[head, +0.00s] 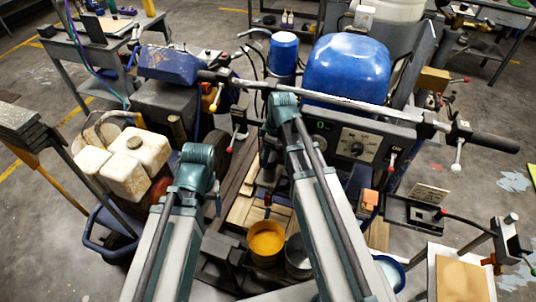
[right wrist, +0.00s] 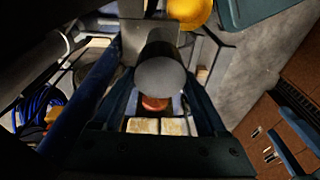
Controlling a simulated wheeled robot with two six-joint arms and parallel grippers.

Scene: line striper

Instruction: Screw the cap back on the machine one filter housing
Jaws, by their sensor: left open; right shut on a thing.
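In the right wrist view, my right gripper (right wrist: 160,70) is shut on a dark grey round piece (right wrist: 160,76), which looks like the cap. Its flat end faces the camera, one finger on each side. The filter housing cannot be made out behind it, so I cannot tell whether the two touch. In the head view, the machine (head: 346,72) has a big blue tank and a control panel; my right arm hides the right gripper and the cap in front of it. My left gripper (head: 217,203), partly hidden by its own arm, is open and apart from the cap.
A bucket of yellow paint (head: 266,238) stands near the work spot, with a grey metal bucket (head: 298,257) beside it. A blue tub (head: 104,236) and white jugs (head: 148,146) are at the left. A long handlebar (head: 330,98) crosses above the panel.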

